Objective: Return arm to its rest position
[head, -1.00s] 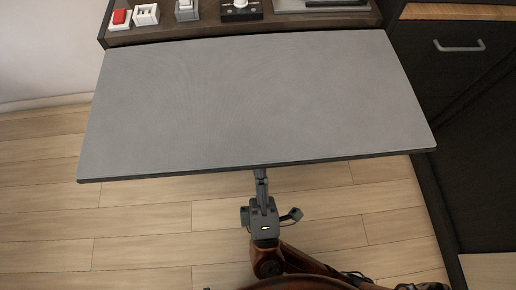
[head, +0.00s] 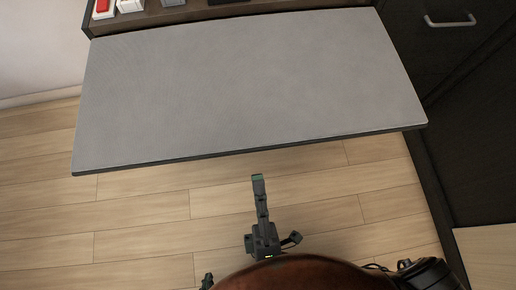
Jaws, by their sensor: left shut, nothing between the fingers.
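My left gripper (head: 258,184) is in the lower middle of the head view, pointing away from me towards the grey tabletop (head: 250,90). Its slim dark fingers are shut with nothing between them. The fingertips show against the wooden floor, a little short of the tabletop's near edge in the picture and apart from it. The arm behind the gripper is hidden by my own brown body at the bottom. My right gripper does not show.
The grey tabletop is bare. A dark shelf (head: 170,17) behind it holds a red-and-white item (head: 103,8) and other small things, cut off by the top edge. A dark cabinet (head: 455,75) with a handle stands at right. Open wooden floor (head: 140,225) lies in front.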

